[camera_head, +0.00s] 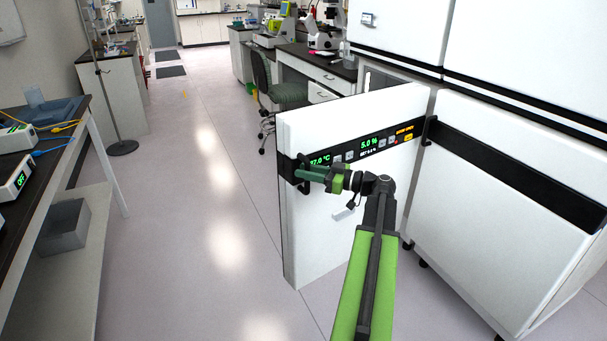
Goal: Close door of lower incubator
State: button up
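The lower incubator's white door (335,240) stands open, swung out into the aisle with its hinge side at the right. A black band across it carries a lit display (370,143) reading 5.0 %. A dark handle (304,174) sits near the door's free left edge. Part of the incubator's opening (375,78) shows above the door; the rest is hidden.
Another white incubator unit (490,210) stands at the right, with upper units above. A table (85,135) stands at the left. The floor aisle (200,200) between is clear.

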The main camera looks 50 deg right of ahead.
jog(key=shift+c, duration=0.5)
grip_shut()
dwell(0.8)
